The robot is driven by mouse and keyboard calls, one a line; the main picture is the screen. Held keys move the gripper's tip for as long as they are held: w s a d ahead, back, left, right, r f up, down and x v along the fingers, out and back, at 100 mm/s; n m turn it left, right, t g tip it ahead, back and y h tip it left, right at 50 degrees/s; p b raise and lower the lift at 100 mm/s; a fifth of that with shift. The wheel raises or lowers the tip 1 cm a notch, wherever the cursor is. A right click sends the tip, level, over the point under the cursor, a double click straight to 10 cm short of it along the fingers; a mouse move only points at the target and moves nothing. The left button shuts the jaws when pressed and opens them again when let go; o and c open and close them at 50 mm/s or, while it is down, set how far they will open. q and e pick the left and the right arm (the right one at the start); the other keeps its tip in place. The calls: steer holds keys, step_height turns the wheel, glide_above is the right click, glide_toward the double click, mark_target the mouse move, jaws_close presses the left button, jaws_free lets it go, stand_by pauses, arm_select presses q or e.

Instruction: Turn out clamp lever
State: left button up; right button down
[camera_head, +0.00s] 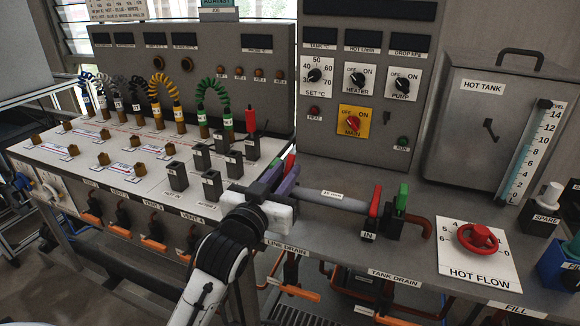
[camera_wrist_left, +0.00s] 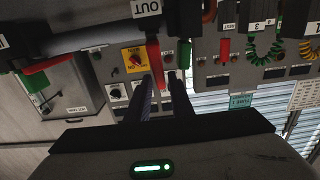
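The red out-clamp lever (camera_head: 289,163) stands at the left end of the grey tube; in the left wrist view it (camera_wrist_left: 154,62) hangs below the OUT label (camera_wrist_left: 145,8). My left gripper (camera_head: 274,175) is right at this lever. In the left wrist view its two fingers (camera_wrist_left: 162,84) are apart, and the lever's end shows between or just beyond their tips, nearer the left finger. I cannot tell whether they touch it. The fingers and white wrist hide the clamp's base in the head view. My right gripper is in neither view.
The grey tube (camera_head: 330,201) runs right to the IN clamp with its red lever (camera_head: 375,200) and a green-handled part (camera_head: 402,197). Several black posts (camera_head: 211,187) stand close left of my gripper. A red HOT FLOW knob (camera_head: 478,238) and a grey hot tank (camera_head: 470,125) are at right.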

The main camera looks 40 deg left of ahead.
arm_select(q)
steer(key=v, duration=0.6)
steer(key=shift+s, duration=0.2)
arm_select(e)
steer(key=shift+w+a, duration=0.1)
arm_select(q)
steer(key=shift+d, duration=0.1)
